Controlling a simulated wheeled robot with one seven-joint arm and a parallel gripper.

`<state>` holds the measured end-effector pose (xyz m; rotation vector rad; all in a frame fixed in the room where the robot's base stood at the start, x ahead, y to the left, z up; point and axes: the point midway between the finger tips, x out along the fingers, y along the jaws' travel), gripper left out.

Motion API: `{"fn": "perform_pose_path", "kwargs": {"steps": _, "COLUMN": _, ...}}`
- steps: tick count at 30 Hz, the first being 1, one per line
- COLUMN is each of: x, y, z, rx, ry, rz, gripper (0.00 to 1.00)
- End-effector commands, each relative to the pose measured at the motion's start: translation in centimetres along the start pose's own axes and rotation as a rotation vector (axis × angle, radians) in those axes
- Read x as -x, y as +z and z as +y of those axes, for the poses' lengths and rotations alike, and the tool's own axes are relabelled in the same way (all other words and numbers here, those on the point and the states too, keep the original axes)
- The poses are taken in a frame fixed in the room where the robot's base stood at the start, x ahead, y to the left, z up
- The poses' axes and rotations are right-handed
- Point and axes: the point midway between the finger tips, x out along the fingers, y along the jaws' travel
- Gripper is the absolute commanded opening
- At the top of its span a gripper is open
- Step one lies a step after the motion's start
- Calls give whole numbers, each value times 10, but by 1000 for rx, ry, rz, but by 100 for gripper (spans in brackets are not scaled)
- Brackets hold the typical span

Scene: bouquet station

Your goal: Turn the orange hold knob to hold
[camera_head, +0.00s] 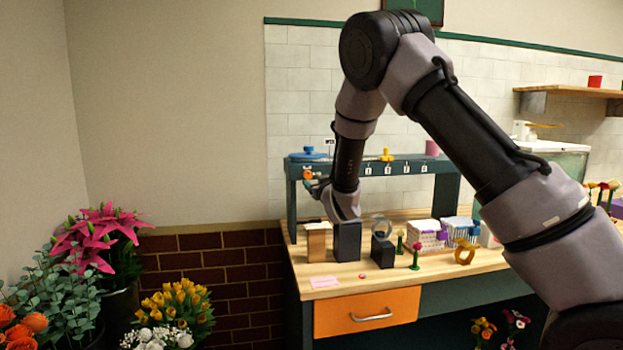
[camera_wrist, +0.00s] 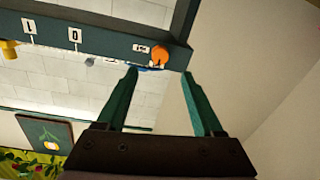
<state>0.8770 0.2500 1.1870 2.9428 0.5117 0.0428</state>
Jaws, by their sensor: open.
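The orange hold knob (camera_wrist: 160,55) sits on the dark shelf front near its end in the wrist view, beside a small white label. In the head view the knob (camera_head: 308,174) shows at the left end of the raised shelf, just left of my gripper. My gripper (camera_wrist: 160,72) is open, its two green fingers apart and pointing toward the shelf. The knob lies ahead of the fingertips, between their lines. In the head view my gripper (camera_head: 316,186) is partly hidden by my wrist. Whether a finger touches the knob I cannot tell.
Below, a wooden block (camera_head: 316,243), dark blocks (camera_head: 382,250) and flower pieces crowd the bench. An orange drawer (camera_head: 366,314) is at the front. Bouquets stand on the left.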

Motion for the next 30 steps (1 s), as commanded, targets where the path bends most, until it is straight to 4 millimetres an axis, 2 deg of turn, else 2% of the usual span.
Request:
{"fn": "perform_pose_path", "kwargs": {"steps": 6, "x": -43, "y": 0, "z": 0, "rx": 0, "ry": 1, "rz": 1, "gripper": 69}}
{"fn": "perform_pose_path", "kwargs": {"steps": 12, "x": -73, "y": 0, "z": 1, "rx": -1, "ry": 1, "rz": -1, "gripper": 69}}
{"fn": "perform_pose_path", "kwargs": {"steps": 18, "x": -84, "y": 0, "z": 1, "rx": -2, "ry": 2, "rz": -1, "gripper": 69}}
{"fn": "perform_pose_path", "kwargs": {"steps": 25, "x": -85, "y": 0, "z": 1, "rx": -1, "ry": 1, "rz": -1, "gripper": 69}}
{"fn": "perform_pose_path", "kwargs": {"steps": 26, "x": -85, "y": 0, "z": 1, "rx": -1, "ry": 1, "rz": -1, "gripper": 65}}
{"fn": "perform_pose_path", "kwargs": {"steps": 30, "x": -85, "y": 0, "z": 1, "rx": -1, "ry": 1, "rz": -1, "gripper": 11}}
